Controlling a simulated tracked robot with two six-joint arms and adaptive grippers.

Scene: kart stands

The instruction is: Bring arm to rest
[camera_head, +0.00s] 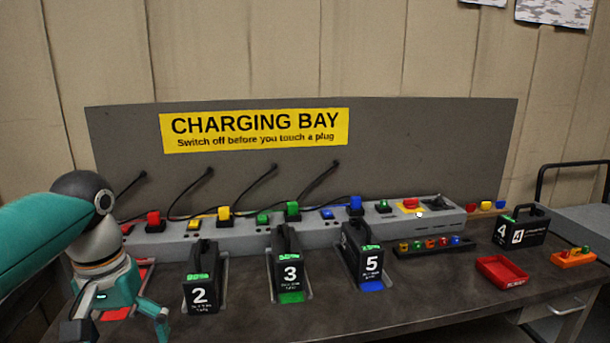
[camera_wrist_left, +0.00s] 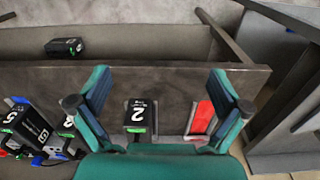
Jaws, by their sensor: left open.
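My left gripper (camera_head: 118,325) is open and empty, at the left end of the bench, in front of the red pad (camera_head: 142,275). Its spread fingers (camera_wrist_left: 160,106) frame battery 2 (camera_wrist_left: 140,112) and the red pad (camera_wrist_left: 202,117) in the left wrist view, with no contact visible. In the head view, battery 2 (camera_head: 200,285), battery 3 (camera_head: 290,270) and battery 5 (camera_head: 365,260) stand in a row on the bench. The left arm (camera_head: 30,235) comes in from the left edge. My right gripper is not in view.
A grey power strip (camera_head: 240,232) with coloured plugs runs behind the batteries, before the charging board (camera_head: 430,150). Another black battery (camera_wrist_left: 66,47) lies upper left in the wrist view.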

